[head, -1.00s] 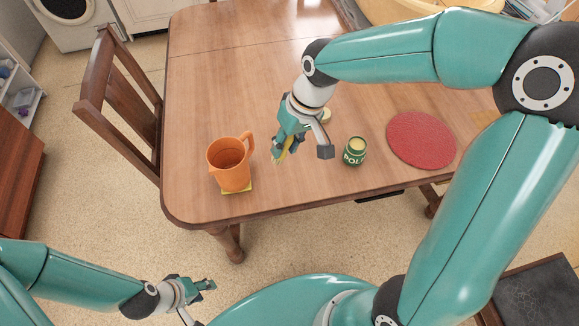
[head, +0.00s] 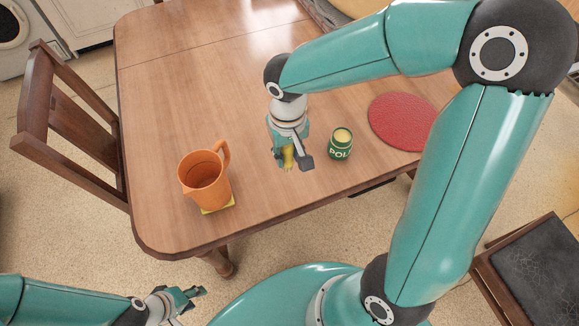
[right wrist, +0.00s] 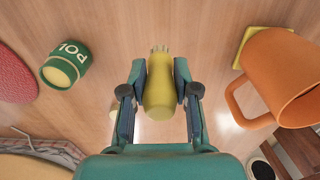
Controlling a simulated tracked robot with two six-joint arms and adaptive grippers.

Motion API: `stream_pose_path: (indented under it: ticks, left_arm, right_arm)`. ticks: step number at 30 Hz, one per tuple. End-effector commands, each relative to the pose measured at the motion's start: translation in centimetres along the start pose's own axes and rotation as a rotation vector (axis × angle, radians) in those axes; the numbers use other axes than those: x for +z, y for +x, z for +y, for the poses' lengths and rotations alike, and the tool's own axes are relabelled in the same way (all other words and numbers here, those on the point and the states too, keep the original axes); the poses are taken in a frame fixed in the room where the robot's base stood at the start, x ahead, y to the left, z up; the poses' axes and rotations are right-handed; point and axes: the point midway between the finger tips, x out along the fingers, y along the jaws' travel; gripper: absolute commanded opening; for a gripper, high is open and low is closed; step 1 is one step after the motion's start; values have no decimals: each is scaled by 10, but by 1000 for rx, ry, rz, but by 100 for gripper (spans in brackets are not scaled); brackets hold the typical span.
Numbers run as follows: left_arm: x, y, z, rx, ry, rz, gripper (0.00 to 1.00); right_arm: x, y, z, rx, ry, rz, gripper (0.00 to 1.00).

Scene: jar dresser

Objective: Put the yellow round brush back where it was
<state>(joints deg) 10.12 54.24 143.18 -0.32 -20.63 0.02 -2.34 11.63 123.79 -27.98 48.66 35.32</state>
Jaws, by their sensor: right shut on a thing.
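The yellow round brush (right wrist: 160,88) is held between the two fingers of my right gripper (right wrist: 160,95), its pale bristles pointing away from the gripper. In the head view the brush (head: 288,158) hangs below my right gripper (head: 289,160), between the orange jug and the green tin. I cannot tell whether its bristles touch the table. My left gripper (head: 182,298) is low at the left, in front of the table, empty with its fingers apart.
An orange jug (head: 205,182) stands on a yellow square pad (head: 219,205) on the wooden table (head: 190,95). A green tin (head: 340,147) marked "POL" stands right of the brush, and a red round mat (head: 400,120) lies beyond it. A chair (head: 75,125) stands at the left.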

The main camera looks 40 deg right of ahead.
Motion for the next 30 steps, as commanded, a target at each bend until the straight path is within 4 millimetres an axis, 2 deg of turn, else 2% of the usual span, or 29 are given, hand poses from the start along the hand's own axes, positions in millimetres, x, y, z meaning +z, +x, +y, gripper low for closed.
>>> stream_pose_path:
  ticks: [3, 8, 16, 28, 29, 30]
  left_arm:
    - [0, 2, -1, 0, 0, 0, 40]
    - [0, 2, -1, 0, 0, 0, 40]
    - [0, 6, -2, 0, 0, 0, 40]
    - [0, 9, -3, 0, 0, 0, 40]
    - [0, 7, -3, 0, 0, 0, 40]
    - [0, 7, -3, 0, 0, 0, 40]
  right_arm:
    - [0, 18, 0, 0, 0, -2, 0]
    - [0, 27, -1, 1, -2, -1, 0]
    - [1, 62, -1, 1, -3, -2, 0]
    - [0, 68, -2, -1, -3, 2, 0]
    - [0, 67, -2, -1, -3, 1, 35]
    - [0, 67, -2, -1, -3, 1, 41]
